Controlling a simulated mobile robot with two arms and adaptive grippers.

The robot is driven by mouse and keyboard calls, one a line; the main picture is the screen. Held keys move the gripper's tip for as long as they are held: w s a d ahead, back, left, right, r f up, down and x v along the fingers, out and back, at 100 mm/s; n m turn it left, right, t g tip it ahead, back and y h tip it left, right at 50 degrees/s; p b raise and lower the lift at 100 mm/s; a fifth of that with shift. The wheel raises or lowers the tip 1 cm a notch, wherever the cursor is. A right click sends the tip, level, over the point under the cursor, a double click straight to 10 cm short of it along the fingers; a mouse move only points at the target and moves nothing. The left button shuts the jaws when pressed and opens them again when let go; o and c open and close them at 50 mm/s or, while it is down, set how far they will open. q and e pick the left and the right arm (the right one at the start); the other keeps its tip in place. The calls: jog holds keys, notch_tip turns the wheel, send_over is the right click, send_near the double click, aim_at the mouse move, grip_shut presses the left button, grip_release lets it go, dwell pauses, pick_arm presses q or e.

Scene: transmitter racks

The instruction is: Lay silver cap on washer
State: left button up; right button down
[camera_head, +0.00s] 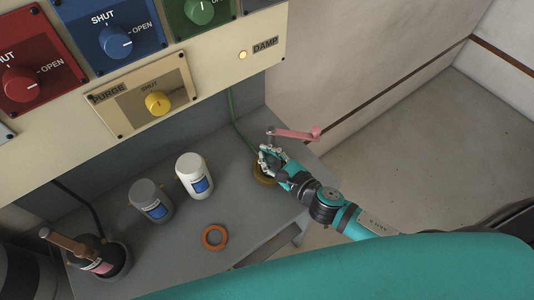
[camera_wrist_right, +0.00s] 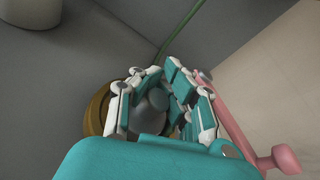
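The washer (camera_head: 214,237), a flat orange ring, lies bare on the grey bench, left of and nearer than my right gripper. My right gripper (camera_head: 266,160) is low over a round brass-coloured piece (camera_head: 262,175) near the bench's right end. In the right wrist view its fingers (camera_wrist_right: 160,92) stand around a rounded grey-silver thing (camera_wrist_right: 151,110), which looks like the silver cap. The brass-coloured rim (camera_wrist_right: 96,112) shows behind and below it. The fingers hide much of the cap, so I cannot tell whether they grip it. My left gripper is not in view.
A white canister (camera_head: 194,178) and a grey canister (camera_head: 151,202) stand left of the gripper. A pink lever (camera_head: 293,133) is close behind the right hand. Bench around the washer is clear.

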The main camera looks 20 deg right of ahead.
jog(key=c, duration=1.3)
grip_release()
jog(key=shift+c, duration=0.2)
jog(key=v, duration=1.2)
